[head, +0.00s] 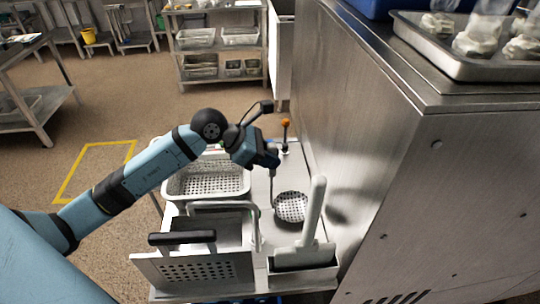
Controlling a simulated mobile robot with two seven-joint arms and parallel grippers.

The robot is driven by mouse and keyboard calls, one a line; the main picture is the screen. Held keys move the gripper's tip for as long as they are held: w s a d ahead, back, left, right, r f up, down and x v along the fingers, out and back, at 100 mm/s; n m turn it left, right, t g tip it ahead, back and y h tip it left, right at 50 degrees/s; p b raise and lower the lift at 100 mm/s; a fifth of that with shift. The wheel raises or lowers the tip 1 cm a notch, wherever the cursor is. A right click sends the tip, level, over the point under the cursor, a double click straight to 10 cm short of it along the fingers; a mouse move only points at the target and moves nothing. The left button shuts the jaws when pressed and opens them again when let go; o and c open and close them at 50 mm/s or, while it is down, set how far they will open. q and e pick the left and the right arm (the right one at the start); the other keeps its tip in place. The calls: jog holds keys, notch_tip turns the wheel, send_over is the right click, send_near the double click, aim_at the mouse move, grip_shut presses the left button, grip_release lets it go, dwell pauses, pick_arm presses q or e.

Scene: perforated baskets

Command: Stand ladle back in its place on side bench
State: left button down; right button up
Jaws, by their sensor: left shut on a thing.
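My left gripper (272,163) is above the side bench (262,218), seen from behind, with its fingertips mostly hidden. It is shut on the upright thin handle of the perforated ladle (291,206). The ladle's round, holed bowl hangs low over the bench, to the right of the handle; I cannot tell whether it touches the surface. A metal holder (303,260) at the front right of the bench has a pale, long-handled tool (313,215) standing in it. My right gripper is not in view.
A white perforated basket (207,182) and a metal perforated piece with a black handle (182,238) occupy the bench's left side. An orange-tipped rod (286,124) rises behind my gripper. A tall steel cabinet (390,170) closes the right side.

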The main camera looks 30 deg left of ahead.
pick_arm(q)
jog(key=shift+f+b, duration=0.5)
jog(key=c, duration=0.9)
grip_release()
jog(key=b+v, duration=0.1)
jog(key=v, duration=1.3)
jog(key=shift+d, duration=0.15)
jog(key=shift+s, duration=0.1)
